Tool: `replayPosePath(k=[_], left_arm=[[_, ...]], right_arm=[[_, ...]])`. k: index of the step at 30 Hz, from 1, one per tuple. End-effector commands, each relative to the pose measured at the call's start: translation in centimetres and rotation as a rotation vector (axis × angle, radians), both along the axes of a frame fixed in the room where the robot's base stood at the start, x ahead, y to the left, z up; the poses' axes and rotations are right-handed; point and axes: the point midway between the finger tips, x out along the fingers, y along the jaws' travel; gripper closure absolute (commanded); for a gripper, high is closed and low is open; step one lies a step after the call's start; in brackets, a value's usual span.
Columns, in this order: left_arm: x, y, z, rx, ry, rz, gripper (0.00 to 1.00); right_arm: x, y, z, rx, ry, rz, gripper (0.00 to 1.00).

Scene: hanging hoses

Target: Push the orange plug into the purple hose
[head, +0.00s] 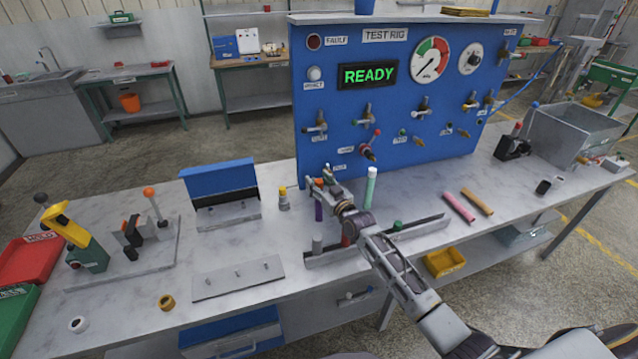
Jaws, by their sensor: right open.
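The purple hose (319,209) stands upright at the rack near the foot of the blue test rig. A small orange spot, which looks like the orange plug (318,182), shows at the hose's top, between the fingers of my right gripper (320,180). I cannot tell how deep the plug sits in the hose. My right gripper is open around that spot, and its arm comes in from the lower right. The gripper partly hides the hose's upper end. My left gripper is not in view.
A pale green tube (370,187) stands just right of my gripper. The blue test rig (300,120) rises close behind. The grey rack (430,229) runs beside my arm. A pink tube (458,206) lies at right. A metal plate (238,279) lies at front left.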

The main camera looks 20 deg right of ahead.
Motion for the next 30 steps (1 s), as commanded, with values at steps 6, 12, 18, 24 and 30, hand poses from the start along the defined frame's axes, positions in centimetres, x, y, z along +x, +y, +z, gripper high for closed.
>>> replayPosePath(k=[6,12,18,24,30], left_arm=[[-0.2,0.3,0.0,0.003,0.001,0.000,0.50],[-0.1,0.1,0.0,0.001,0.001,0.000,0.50],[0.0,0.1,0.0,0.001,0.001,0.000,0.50],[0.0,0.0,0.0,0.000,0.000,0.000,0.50],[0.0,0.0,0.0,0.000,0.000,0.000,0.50]], right_arm=[[0.0,0.0,0.1,0.000,-0.002,0.000,0.51],[0.0,0.0,1.0,0.002,-0.003,0.000,0.51],[0.0,0.0,3.2,0.002,-0.005,0.000,0.51],[0.0,0.0,6.2,0.001,-0.004,0.001,0.51],[0.0,0.0,8.6,0.000,-0.002,0.000,0.51]])
